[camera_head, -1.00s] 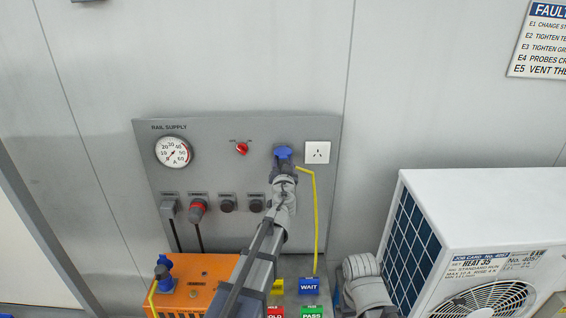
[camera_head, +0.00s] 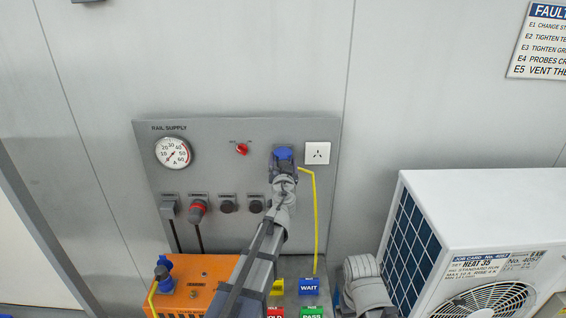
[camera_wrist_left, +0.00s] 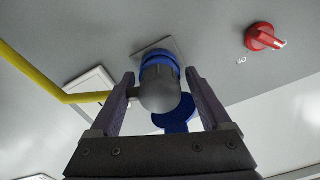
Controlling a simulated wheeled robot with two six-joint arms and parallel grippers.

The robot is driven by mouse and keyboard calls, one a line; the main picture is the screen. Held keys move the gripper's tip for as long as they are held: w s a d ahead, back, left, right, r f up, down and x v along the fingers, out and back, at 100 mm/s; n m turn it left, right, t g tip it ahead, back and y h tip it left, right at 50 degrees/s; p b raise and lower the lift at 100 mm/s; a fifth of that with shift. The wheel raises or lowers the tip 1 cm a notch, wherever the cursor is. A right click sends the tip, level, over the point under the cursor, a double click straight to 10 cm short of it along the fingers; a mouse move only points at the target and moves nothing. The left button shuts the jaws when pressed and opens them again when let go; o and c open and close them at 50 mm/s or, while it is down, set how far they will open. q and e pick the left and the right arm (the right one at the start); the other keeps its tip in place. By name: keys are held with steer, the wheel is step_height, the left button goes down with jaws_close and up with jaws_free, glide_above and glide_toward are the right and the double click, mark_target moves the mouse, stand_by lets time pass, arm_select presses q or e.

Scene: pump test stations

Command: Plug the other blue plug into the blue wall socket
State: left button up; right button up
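The blue wall socket (camera_head: 284,152) is on the grey panel, partly hidden behind my left gripper. In the left wrist view a grey plug with a blue ring (camera_wrist_left: 160,88) sits at the socket's plate, with the yellow cable (camera_wrist_left: 35,75) running off to the left. A round blue lid (camera_wrist_left: 177,118) shows beside the plug. My left gripper (camera_head: 284,163) is around the plug; in the wrist view its fingers (camera_wrist_left: 163,98) stand either side with gaps between them and the plug. How deep the plug sits cannot be told. My right gripper is out of view.
An orange box (camera_head: 205,275) with a blue fitting (camera_head: 164,266) is at lower left. A white socket (camera_head: 317,153), red knob (camera_head: 242,149) and gauge (camera_head: 172,153) are on the panel. A white outdoor unit (camera_head: 480,215) stands at right. Blue WAIT (camera_head: 309,286) marker is below.

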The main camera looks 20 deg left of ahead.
arm_select(q)
steer(key=shift+o, duration=0.3)
steer(key=v, duration=0.7)
steer(key=shift+s, duration=0.4)
steer(key=shift+d+r, duration=0.1)
